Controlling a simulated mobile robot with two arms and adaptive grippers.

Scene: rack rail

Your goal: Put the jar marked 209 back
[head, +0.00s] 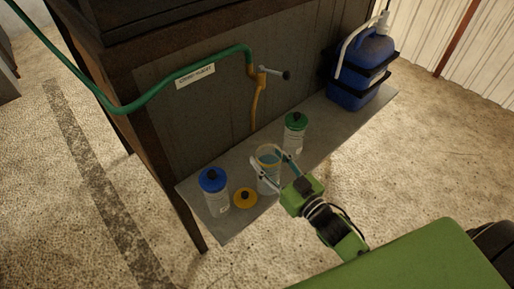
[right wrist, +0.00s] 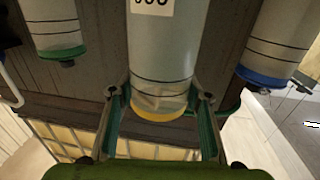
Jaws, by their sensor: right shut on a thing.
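An open clear jar with a yellow rim (head: 268,172) is at the shelf between the other two jars. My right gripper (head: 268,172) has its fingers on either side of it and is shut on it. In the right wrist view this jar (right wrist: 160,55) fills the middle, its yellow rim between my fingertips (right wrist: 160,95); its label is cut off and I cannot read the number. A yellow lid with a black knob (head: 245,198) lies on the shelf. I cannot tell if the jar touches the shelf. My left gripper is not in view.
A blue-lidded jar (head: 214,192) stands left and a green-lidded jar (head: 294,134) right on the grey shelf (head: 235,230). A blue jug in a black holder (head: 366,65) stands at the shelf's far end.

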